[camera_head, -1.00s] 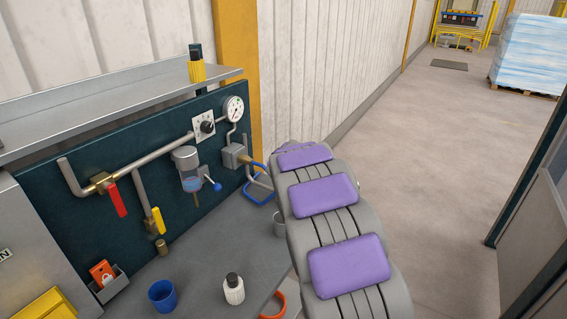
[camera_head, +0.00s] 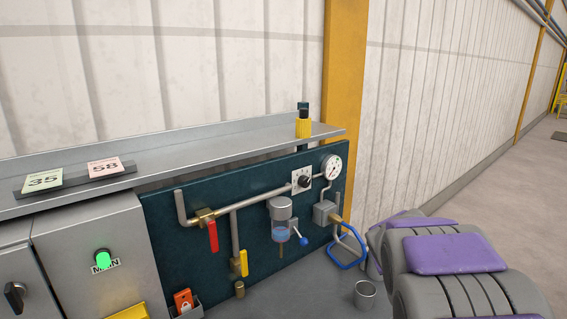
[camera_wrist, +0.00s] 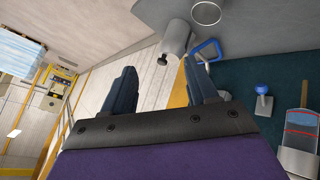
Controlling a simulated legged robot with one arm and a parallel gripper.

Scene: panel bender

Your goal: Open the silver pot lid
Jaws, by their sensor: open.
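A small silver pot or cup (camera_head: 366,294) stands on the grey bench in the head view, left of my arm; I cannot make out a lid on it. In the wrist view a pale silver cylinder (camera_wrist: 176,38) lies just beyond my fingertips, beside a round silver rim (camera_wrist: 207,12). I cannot tell whether the cylinder is the lidded pot. My gripper (camera_wrist: 160,78) is open, with its dark fingers apart and nothing between them. In the head view my arm hides the gripper.
A blue handle (camera_head: 347,252) is near the pot, and close to my right finger in the wrist view (camera_wrist: 207,47). Behind are a dark panel (camera_head: 172,246) with pipes, a red lever (camera_head: 213,236), a yellow lever (camera_head: 244,262) and a gauge (camera_head: 331,168). A shelf (camera_head: 225,150) overhangs the bench.

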